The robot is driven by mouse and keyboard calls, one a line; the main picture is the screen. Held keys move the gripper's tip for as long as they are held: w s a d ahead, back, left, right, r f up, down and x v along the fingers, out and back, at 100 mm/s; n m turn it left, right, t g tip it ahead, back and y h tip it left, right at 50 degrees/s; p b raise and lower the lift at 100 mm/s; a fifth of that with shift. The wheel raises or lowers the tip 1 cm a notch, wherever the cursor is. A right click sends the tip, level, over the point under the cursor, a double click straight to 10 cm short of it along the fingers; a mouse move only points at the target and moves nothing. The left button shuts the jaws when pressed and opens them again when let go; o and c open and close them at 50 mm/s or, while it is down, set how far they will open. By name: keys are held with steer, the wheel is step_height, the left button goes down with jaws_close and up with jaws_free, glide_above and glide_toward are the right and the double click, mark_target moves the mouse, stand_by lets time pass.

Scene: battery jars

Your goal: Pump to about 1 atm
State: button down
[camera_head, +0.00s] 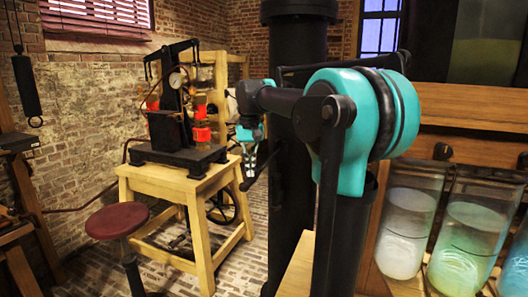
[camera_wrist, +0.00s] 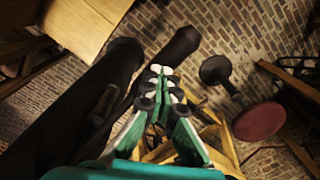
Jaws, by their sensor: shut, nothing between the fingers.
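A black pump-like apparatus (camera_head: 180,155) with an upright frame stands on a wooden table (camera_head: 160,180) at the left of the head view. A round pale gauge (camera_head: 176,80) sits on its upright; its reading is too small to tell. My gripper (camera_head: 250,178) hangs right of the apparatus in the picture, apart from it as far as I can tell. In the wrist view my gripper (camera_wrist: 161,70) has its green fingers closed together with nothing between them. The apparatus cannot be made out in the wrist view.
A dark red round stool (camera_head: 117,220) stands in front of the wooden table; it also shows in the wrist view (camera_wrist: 260,121). Glass jars (camera_head: 406,225) with cloudy liquid stand at the right. A wooden shelf with red items is behind the apparatus. Brick floor (camera_head: 85,270) shows around the stool.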

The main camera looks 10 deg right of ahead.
mark_target(250, 178)
step_height(250, 178, down, 4)
steer(key=shift+r, duration=0.25)
step_height(250, 178, up, 14)
steer(key=shift+r, duration=0.15)
stand_by(0.4)
stand_by(2.1)
steer(key=shift+r, duration=0.1)
step_height(250, 178, up, 4)
steer(key=shift+f, duration=0.1)
stand_by(0.5)
